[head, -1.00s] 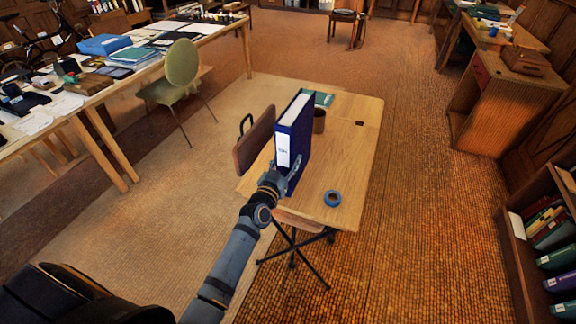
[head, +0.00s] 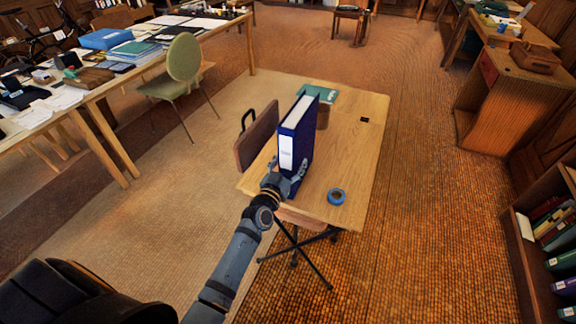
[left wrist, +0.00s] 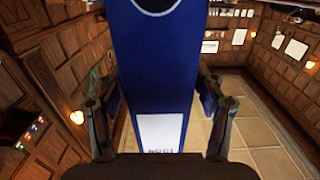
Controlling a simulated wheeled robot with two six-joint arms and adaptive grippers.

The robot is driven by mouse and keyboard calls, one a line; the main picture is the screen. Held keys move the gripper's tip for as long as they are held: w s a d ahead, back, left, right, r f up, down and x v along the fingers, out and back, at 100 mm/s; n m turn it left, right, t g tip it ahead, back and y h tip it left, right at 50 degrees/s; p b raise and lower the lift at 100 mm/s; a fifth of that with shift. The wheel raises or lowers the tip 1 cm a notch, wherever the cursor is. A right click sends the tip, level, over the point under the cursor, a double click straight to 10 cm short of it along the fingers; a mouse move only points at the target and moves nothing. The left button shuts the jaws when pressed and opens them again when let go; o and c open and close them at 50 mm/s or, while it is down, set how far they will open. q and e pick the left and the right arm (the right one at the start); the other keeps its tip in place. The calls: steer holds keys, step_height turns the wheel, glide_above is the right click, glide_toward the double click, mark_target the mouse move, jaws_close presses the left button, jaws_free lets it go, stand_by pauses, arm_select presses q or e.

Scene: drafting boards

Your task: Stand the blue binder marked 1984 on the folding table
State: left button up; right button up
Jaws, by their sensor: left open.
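The blue binder (head: 305,145) stands upright on the folding table (head: 352,140), near its left front edge. Its spine, with a white label, faces me; the label's print is too small to read. My left gripper (head: 284,181) is at the lower part of the spine, open, with a finger on either side of the binder. In the left wrist view the binder (left wrist: 155,65) lies between the open fingers (left wrist: 160,104), its label low and its round finger hole at the top. My right gripper is not in view.
On the folding table are blue tape (head: 336,196), a brown cup (head: 323,117) and a teal book (head: 318,93). A brown case (head: 257,137) is at its left edge. A green chair (head: 181,72) and a cluttered long table stand left; a bookshelf (head: 530,250) is right.

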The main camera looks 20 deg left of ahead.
arm_select(q)
steer(key=s+b, duration=0.2)
steer(key=s, duration=1)
steer(key=shift+a+r, duration=0.15)
steer(key=shift+a, duration=0.05)
steer(key=s+a+f+g, duration=0.1)
steer(key=s+f+g, duration=0.2)
steer(key=f, duration=0.8)
steer(key=s+f+g, duration=0.2)
steer(key=f, duration=0.8)
steer(key=s+a+f+g, duration=0.1)
steer(key=s+f+g, duration=0.2)
steer(key=f, duration=0.8)
steer(key=s+a+f+g, duration=0.1)
steer(key=s+f+g, duration=0.2)
steer(key=s+f, duration=0.4)
steer(key=s+a+f+g+y, duration=0.1)
steer(key=s+a+f+g, duration=0.1)
steer(key=s+f, duration=0.5)
steer(key=s+a+f+g, duration=0.1)
steer(key=s+f+g, duration=0.2)
steer(key=s+f, duration=0.4)
steer(key=s, duration=0.9)
steer(key=shift+s+a+f+g, duration=0.2)
steer(key=shift+s+a+g, duration=0.05)
steer(key=shift+a+g, duration=0.15)
